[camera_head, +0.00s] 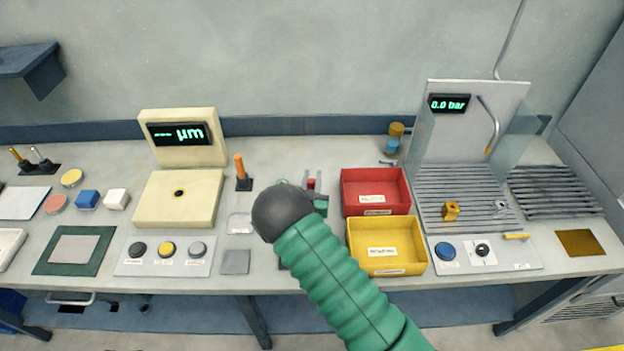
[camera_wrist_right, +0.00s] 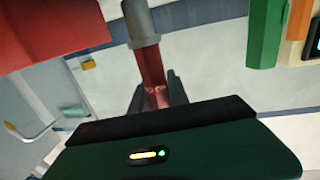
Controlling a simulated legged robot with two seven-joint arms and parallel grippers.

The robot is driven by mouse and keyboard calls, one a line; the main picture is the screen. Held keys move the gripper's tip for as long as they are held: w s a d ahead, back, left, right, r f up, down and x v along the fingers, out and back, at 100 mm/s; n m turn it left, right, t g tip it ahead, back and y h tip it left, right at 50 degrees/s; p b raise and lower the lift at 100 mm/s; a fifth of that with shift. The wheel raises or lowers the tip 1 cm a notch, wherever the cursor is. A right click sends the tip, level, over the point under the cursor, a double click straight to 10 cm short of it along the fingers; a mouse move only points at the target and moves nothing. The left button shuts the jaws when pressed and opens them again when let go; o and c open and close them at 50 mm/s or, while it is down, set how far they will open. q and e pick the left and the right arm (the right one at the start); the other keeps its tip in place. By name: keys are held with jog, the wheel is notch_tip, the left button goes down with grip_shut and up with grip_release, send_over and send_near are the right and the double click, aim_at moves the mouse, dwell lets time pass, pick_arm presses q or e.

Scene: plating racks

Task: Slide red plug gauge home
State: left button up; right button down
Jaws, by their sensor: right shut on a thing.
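The red plug gauge (camera_head: 311,184) shows as a small red piece between the grey fingers of my right gripper (camera_head: 313,188), left of the red bin. In the right wrist view its red handle (camera_wrist_right: 153,72) stands between the two dark fingers (camera_wrist_right: 155,95), with a grey cylinder (camera_wrist_right: 140,20) at its far end. My right gripper is shut on it. My dark wrist joint and green sleeve hide the bench below and left of the gripper. I cannot tell whether the grey end touches anything. My left gripper is not in view.
The red bin (camera_head: 347,192) and yellow bin (camera_head: 352,245) stand to the right. An orange-handled tool (camera_head: 240,168) stands upright in a black block to the left. A cream measuring station (camera_head: 150,205) is further left. A green block (camera_wrist_right: 264,35) shows in the wrist view.

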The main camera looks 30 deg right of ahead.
notch_tip(320, 180, up, 4)
jog(key=shift+r+p, duration=0.1)
jog(key=shift+p, duration=1.05)
